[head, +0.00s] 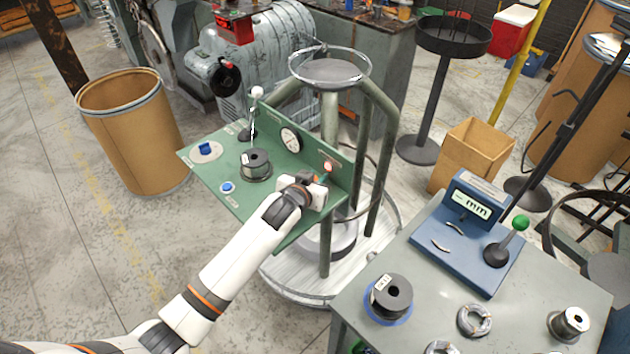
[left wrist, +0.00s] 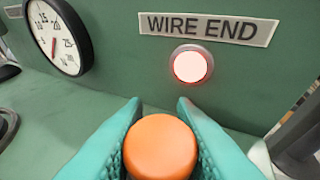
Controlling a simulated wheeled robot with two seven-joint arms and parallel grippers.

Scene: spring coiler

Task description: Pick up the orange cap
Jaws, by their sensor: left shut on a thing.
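The orange cap (left wrist: 160,147) is round and smooth, seen from above at the bottom middle of the left wrist view. The two teal fingers of my left gripper (left wrist: 161,140) are shut on it, one on each side. Whether it rests on the green panel below cannot be told. In the head view my left gripper (head: 308,190) is at the right end of the green panel (head: 230,196), close to its upright back wall. The cap is hidden there behind the gripper. My right gripper is not in view.
A lit round WIRE END lamp (left wrist: 192,65) and a dial gauge (left wrist: 57,37) are on the wall just ahead. A black spool (head: 256,165) and a blue button (head: 227,187) are on the panel to the left. A grey table (head: 440,325) with a blue gauge stands to the right.

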